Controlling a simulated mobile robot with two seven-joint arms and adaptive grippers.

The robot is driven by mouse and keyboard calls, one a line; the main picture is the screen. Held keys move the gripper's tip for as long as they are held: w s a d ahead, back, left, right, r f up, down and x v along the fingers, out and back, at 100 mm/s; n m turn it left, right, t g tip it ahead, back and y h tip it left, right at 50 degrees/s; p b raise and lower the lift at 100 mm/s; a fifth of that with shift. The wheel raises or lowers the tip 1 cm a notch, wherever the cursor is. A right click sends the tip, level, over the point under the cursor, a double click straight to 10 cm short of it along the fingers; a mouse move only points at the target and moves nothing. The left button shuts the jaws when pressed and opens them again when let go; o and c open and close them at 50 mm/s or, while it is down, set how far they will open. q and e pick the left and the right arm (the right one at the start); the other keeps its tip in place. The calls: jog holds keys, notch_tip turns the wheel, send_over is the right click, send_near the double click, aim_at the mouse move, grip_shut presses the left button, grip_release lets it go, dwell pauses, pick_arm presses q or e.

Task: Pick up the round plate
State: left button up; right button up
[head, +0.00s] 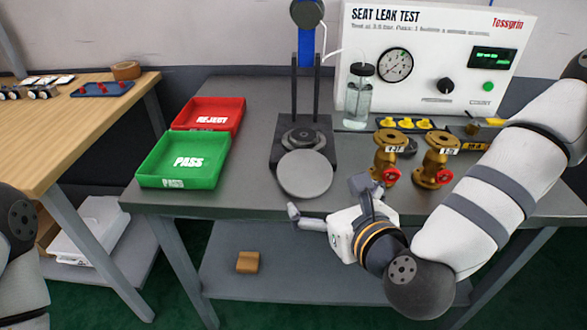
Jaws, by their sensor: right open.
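The round plate (305,174) is a grey disc near the front edge of the grey bench, just in front of the dark clamp fixture (303,138). It appears to overlap the fixture's front; I cannot tell whether it rests on it. My right gripper (325,202) is open and empty at the bench's front edge, just right of and nearer than the plate, with its fingers pointing left and up. It does not appear to touch the plate. My left gripper is out of view; only part of my left arm shows at the left edge.
A green PASS tray (144,168) and a red REJECT tray (180,118) stand left of the fixture. Two brass valves (388,150) (437,155) with red handwheels stand close right of the plate. A seat leak test panel (430,35) and a water bottle (358,100) stand behind.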

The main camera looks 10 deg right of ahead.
aim_at(309, 181)
jog(key=w+f+b, duration=0.2)
jog(key=f, duration=0.1)
jog(key=shift+w+f, duration=0.25)
jog(key=shift+w, duration=0.05)
jog(key=w, duration=0.6)
jog(key=shift+w+a+f, duration=0.25)
jog(key=shift+a+f, duration=0.05)
jog(key=shift+a, duration=0.1)
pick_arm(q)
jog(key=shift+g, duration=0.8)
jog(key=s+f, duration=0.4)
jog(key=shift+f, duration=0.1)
pick_arm(e)
jog(key=c, duration=1.2)
jog(key=shift+o, duration=0.2)
jog(key=shift+r, duration=0.15)
